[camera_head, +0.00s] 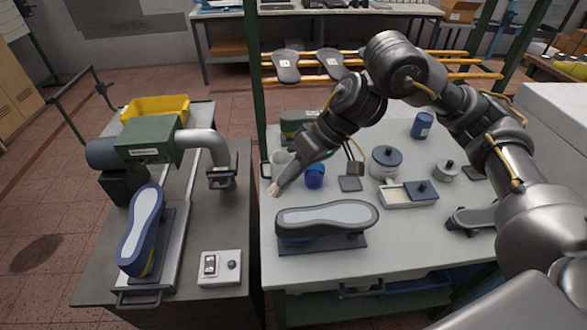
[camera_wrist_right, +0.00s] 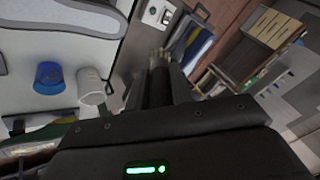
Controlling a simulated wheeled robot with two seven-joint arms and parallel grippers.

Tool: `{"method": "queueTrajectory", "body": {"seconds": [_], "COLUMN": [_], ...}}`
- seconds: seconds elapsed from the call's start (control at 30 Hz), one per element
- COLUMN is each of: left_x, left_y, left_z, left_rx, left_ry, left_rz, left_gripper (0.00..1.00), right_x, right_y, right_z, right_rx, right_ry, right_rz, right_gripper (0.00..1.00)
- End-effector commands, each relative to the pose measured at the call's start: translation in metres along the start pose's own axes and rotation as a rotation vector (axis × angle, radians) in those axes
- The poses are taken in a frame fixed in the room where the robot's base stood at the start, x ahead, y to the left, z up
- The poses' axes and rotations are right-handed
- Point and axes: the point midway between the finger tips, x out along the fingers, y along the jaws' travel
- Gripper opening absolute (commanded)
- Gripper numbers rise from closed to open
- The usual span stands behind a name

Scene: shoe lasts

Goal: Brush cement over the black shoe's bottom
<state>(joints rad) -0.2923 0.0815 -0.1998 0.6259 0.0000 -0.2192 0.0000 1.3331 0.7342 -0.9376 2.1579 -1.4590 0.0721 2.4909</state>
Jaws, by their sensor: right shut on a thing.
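The black shoe (camera_head: 327,219) sits bottom-up on a dark stand at the front of the light table; its pale grey bottom faces up. Part of its bottom shows at the top left of the right wrist view (camera_wrist_right: 62,18). My right gripper (camera_head: 299,170) is shut on a brush, behind and left of the shoe. The brush's pale bristles (camera_head: 273,189) point down-left, apart from the shoe, near the table's left edge. The brush also shows between the fingers in the right wrist view (camera_wrist_right: 160,66). My left gripper is not in view.
A white cup (camera_head: 280,158) and a blue cup (camera_head: 315,176) stand close to my right gripper. A lidded pot (camera_head: 386,161) and a white tray (camera_head: 408,195) are farther right. A blue shoe (camera_head: 143,225) sits on the left bench, beside a switch box (camera_head: 219,267).

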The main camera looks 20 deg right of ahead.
Motion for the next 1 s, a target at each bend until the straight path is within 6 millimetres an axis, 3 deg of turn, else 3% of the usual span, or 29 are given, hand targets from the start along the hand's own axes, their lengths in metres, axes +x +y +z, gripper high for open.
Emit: {"method": "queueTrajectory", "body": {"seconds": [0.2,0.5,0.87,1.0], "left_x": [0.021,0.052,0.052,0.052], "left_y": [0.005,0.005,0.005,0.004], "left_z": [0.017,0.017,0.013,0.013], "left_rx": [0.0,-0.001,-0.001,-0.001], "left_ry": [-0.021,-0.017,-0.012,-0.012], "left_rz": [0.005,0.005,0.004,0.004], "left_gripper": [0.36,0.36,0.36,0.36], "right_x": [0.017,0.039,0.039,0.042], "right_y": [0.009,0.02,0.02,0.042], "right_z": [0.008,0.018,0.018,0.026], "right_rx": [0.0,0.0,0.001,0.074], "right_ry": [0.0,0.0,0.0,0.034], "right_rz": [0.0,0.001,0.001,0.046], "right_gripper": [0.0,0.0,0.0,0.0]}}
